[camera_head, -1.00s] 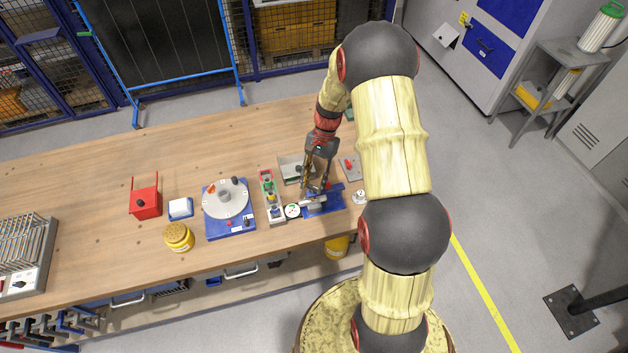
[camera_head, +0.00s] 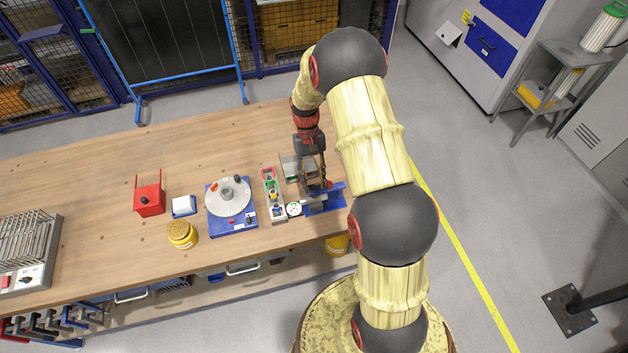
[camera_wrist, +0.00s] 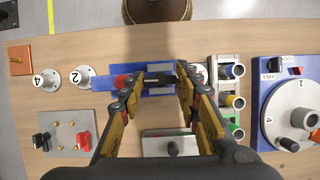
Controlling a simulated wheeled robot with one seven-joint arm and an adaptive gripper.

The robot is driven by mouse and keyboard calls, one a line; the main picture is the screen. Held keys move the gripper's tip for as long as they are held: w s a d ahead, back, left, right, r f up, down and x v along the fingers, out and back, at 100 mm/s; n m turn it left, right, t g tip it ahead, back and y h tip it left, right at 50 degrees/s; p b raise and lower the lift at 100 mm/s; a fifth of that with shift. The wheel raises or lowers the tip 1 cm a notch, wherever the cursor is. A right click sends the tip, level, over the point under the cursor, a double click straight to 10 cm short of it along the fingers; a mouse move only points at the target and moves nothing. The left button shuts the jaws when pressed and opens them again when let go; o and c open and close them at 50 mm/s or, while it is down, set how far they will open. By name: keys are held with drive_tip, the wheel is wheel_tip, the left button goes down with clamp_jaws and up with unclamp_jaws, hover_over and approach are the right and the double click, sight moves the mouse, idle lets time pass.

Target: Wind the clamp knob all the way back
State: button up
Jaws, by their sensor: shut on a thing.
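The clamp (camera_head: 336,198) is a blue fixture at the right part of the bench. In the wrist view its blue base (camera_wrist: 103,84) runs under my fingertips, with grey jaw blocks in the middle. A red part (camera_wrist: 121,80) shows beside the left finger. The knob's threaded part is hidden.
A rotary table with a grey disc (camera_head: 228,196) stands left of the clamp, beside a strip of coloured sockets (camera_head: 273,196). A plate with black and red knobs (camera_wrist: 63,134) and round numbered discs (camera_wrist: 82,77) are close by.

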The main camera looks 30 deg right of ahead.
drive_tip(key=shift+n, duration=0.3)
drive_tip(key=o, duration=1.1)
drive_tip(key=shift+o, duration=0.3)
drive_tip(key=a+v, duration=0.1)
drive_tip(key=v, duration=0.7)
drive_tip(key=shift+d, duration=0.4)
